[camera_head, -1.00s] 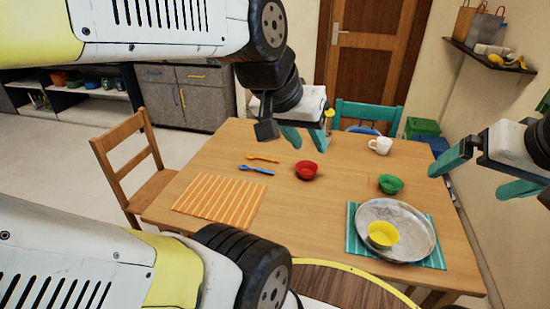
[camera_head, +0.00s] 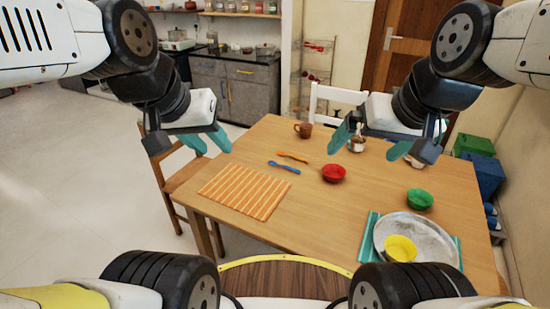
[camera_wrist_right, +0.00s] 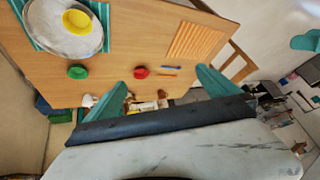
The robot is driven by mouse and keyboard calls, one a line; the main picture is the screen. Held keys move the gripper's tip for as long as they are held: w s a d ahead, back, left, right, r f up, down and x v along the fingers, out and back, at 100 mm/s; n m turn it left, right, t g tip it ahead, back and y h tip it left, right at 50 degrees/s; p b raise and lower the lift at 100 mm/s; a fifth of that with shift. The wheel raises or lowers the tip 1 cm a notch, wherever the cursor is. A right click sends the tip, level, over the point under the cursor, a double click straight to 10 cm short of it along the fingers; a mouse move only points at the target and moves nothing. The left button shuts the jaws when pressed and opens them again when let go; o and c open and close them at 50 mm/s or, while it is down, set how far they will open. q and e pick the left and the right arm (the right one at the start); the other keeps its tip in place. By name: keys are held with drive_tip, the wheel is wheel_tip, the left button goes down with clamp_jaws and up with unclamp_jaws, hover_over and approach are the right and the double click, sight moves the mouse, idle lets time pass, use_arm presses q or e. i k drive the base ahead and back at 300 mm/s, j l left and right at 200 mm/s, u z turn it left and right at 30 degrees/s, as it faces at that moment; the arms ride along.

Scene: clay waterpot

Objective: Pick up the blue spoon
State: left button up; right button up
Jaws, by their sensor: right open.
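The blue spoon (camera_head: 284,167) lies on the wooden table, between the orange spoon (camera_head: 293,157) and the orange striped mat. It also shows small in the right wrist view (camera_wrist_right: 168,74). My left gripper (camera_head: 208,145) is open and empty, in the air past the table's left edge, left of the spoon. My right gripper (camera_head: 375,150) is open, held above the back right of the table, to the right of the spoon. Its two teal fingers (camera_wrist_right: 163,88) are wide apart in the wrist view, with nothing held between them.
The striped mat (camera_head: 245,191), red bowl (camera_head: 334,174) and green bowl (camera_head: 420,199) are on the table (camera_head: 300,220). A metal plate (camera_head: 440,246) with a yellow bowl (camera_head: 400,248) is front right. A brown mug (camera_head: 303,130) stands at the back.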

sight(273, 163)
drive_tip(key=i+j, duration=0.2)
drive_tip(key=j, duration=0.15)
drive_tip(key=i+j+z, duration=0.15)
drive_tip(key=j, duration=0.2)
drive_tip(key=i+j, duration=0.15)
drive_tip(key=j, duration=0.25)
drive_tip(key=i+j+z, duration=0.1)
drive_tip(key=j, duration=0.25)
drive_tip(key=i+j, duration=0.2)
drive_tip(key=j, duration=0.2)
drive_tip(key=z, duration=0.05)
